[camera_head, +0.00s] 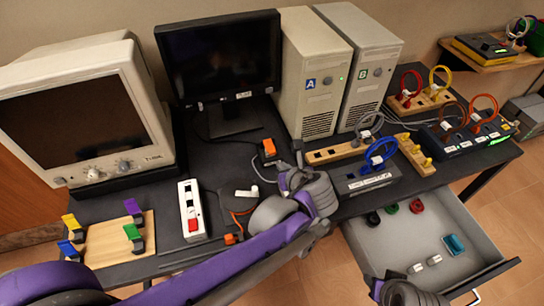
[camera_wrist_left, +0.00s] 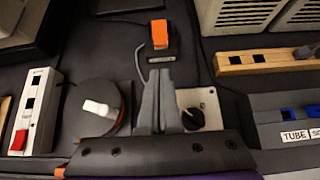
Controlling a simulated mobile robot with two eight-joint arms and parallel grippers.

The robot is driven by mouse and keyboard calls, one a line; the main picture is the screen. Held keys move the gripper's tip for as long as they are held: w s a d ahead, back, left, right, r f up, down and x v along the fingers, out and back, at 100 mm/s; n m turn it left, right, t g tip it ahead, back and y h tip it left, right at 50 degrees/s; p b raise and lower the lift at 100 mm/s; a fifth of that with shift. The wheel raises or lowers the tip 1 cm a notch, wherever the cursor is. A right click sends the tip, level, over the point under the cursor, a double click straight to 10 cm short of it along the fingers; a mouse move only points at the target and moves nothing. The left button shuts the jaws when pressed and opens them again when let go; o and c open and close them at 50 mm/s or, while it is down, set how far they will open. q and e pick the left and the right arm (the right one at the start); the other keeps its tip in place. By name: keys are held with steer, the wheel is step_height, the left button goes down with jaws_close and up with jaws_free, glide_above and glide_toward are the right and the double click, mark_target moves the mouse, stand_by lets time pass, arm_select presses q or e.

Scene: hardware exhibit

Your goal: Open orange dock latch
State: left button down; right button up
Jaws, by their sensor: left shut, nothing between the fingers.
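The orange dock latch (camera_head: 269,147) is a small orange piece on a dark block, on the desk in front of the computer towers. In the left wrist view the orange latch (camera_wrist_left: 160,33) sits ahead of my fingertips, at the top centre. My left gripper (camera_head: 298,150) is shut and empty, just right of the latch in the head view. In the left wrist view its grey fingers (camera_wrist_left: 158,76) are together and apart from the latch. I cannot tell whether the latch is open. Part of my right gripper (camera_head: 395,287) shows at the bottom edge, its fingers unclear.
A white power strip (camera_head: 192,210) with a red switch and a board with coloured clips (camera_head: 110,238) lie left. A wooden strip (camera_head: 335,153) and a grey tube block (camera_head: 368,180) stand right. The towers (camera_head: 318,75) are behind. A drawer (camera_head: 425,230) is open in front.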

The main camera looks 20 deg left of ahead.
mark_target(274, 160)
arm_select(q)
steer(key=shift+s+d, duration=0.1)
steer(key=shift+s, duration=0.05)
steer(key=x, duration=1)
steer(key=shift+b, duration=0.4)
arm_select(e)
steer(key=shift+s+f, duration=0.15)
steer(key=shift+f, duration=0.25)
arm_select(q)
steer(key=shift+r, duration=0.15)
arm_select(e)
steer(key=shift+r, duration=0.1)
